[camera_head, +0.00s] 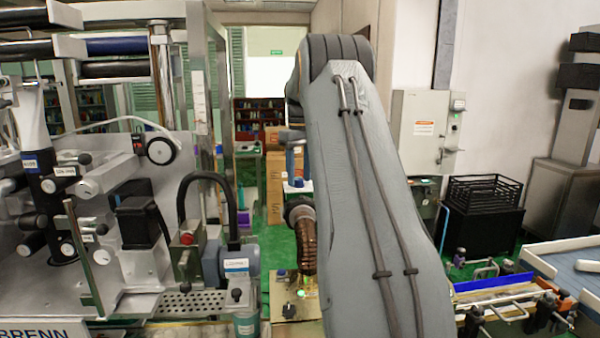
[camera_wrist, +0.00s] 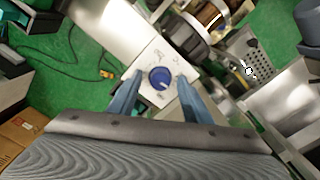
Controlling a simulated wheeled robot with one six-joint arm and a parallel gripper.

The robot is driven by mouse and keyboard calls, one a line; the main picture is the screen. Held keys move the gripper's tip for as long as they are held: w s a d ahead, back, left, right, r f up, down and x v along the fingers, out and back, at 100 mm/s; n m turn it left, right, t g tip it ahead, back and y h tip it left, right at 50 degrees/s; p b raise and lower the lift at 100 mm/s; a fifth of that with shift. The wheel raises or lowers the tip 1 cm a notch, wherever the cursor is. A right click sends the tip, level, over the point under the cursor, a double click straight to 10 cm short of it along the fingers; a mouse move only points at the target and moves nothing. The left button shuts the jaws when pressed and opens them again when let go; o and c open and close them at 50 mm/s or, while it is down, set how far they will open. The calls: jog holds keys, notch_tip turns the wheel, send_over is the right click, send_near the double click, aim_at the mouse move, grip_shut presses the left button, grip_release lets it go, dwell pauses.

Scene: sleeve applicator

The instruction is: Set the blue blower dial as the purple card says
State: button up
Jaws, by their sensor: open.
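The blue blower dial (camera_wrist: 159,78) sits on a white panel (camera_wrist: 150,62) in the middle of the wrist view. Small dark markings surround it, too small to read. A pale mark shows on the dial's face, but its exact direction is unclear. My gripper (camera_wrist: 160,82) is open, with one blue finger on each side of the dial. I cannot tell whether the fingers touch it.
A dark cylindrical part (camera_wrist: 183,35) and a perforated metal plate (camera_wrist: 247,62) lie close beyond the dial panel. A yellow connector on a cable (camera_wrist: 106,74) lies on the green floor. Cardboard boxes (camera_wrist: 20,135) stand at lower left. A black crate (camera_head: 484,190) stands at right.

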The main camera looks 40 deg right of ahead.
jog(key=shift+f, duration=0.15)
jog(key=c, duration=1.1)
jog(key=shift+o, duration=0.2)
jog(key=shift+m, duration=0.4)
jog(key=m, duration=0.2)
jog(key=shift+m, duration=0.4)
jog(key=m, duration=0.3)
jog(key=shift+m, duration=0.4)
jog(key=m+b, duration=0.1)
jog(key=m, duration=0.5)
jog(key=shift+m, duration=0.3)
